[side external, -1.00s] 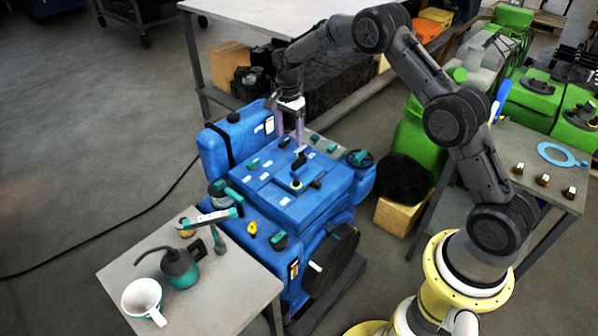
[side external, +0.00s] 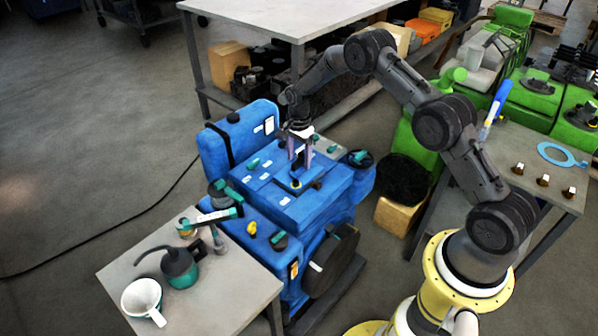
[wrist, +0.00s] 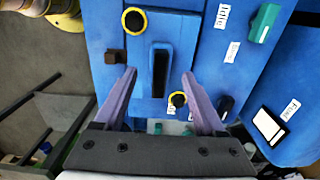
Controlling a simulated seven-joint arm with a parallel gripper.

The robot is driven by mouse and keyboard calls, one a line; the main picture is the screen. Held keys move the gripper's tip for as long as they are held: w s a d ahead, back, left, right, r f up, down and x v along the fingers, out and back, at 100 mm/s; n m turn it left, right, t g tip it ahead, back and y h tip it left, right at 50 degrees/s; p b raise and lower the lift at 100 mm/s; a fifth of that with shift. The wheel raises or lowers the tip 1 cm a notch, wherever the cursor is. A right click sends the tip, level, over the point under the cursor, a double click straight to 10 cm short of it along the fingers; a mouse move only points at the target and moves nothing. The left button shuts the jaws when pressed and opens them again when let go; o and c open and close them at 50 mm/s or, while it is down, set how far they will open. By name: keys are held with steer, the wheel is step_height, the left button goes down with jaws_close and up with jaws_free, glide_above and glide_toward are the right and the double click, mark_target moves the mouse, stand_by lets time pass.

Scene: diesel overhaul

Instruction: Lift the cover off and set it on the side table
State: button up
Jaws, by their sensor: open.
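The blue engine (side external: 315,209) stands in the middle of the side view. Its cover, a flat blue panel (wrist: 185,48) with an upright black handle (wrist: 160,70), is on top. My gripper (side external: 300,160) is above the panel, pointing down. In the wrist view my gripper (wrist: 158,73) is open, with one lilac finger on each side of the handle and visible gaps to it. How far the fingertips reach down beside the handle is hard to tell. Two grey side tables show: one at front left (side external: 220,290), one at right (side external: 540,185).
The left table holds a white cup (side external: 142,300), a teal oil can (side external: 180,268) and a hammer (side external: 210,217). The right table holds a blue ring (side external: 562,154) and several small brown parts. Yellow-ringed knobs (wrist: 134,20) sit near the handle. The left table's front right is clear.

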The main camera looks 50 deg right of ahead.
mark_target(299, 160)
steer(key=shift+f, duration=1.5)
jaws_close()
steer(key=shift+r, duration=0.1)
